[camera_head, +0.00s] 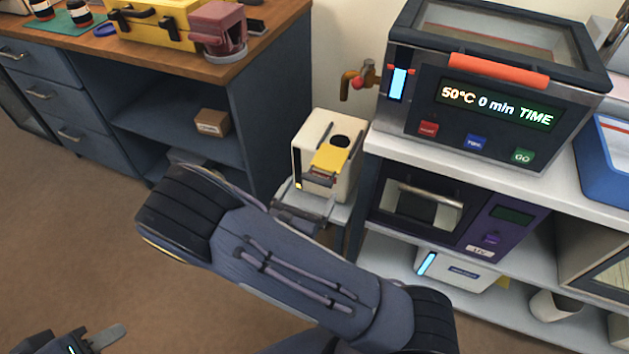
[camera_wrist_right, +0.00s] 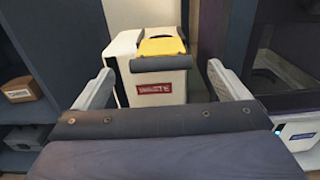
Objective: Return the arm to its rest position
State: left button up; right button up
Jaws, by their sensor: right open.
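My right arm reaches across the middle of the head view. Its gripper (camera_head: 300,205) is low in front of a small white box with a yellow flap (camera_head: 326,130). In the right wrist view, the two fingers of this gripper (camera_wrist_right: 162,70) are spread apart with nothing held between them. The same white box (camera_wrist_right: 158,92) stands beyond them, showing a red label on its front. My left gripper (camera_head: 100,340) shows only partly at the bottom left edge of the head view. One finger is visible, and its opening cannot be made out.
A heated bath with an orange handle (camera_head: 498,70) stands on the white bench at right, above a purple-fronted device (camera_head: 490,222). A blue cabinet with a wooden top (camera_head: 150,55) stands at left; its shelf holds a small cardboard box (camera_head: 212,122). Brown floor (camera_head: 60,230) is clear at left.

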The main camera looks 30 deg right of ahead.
jog(key=shift+v, duration=1.05)
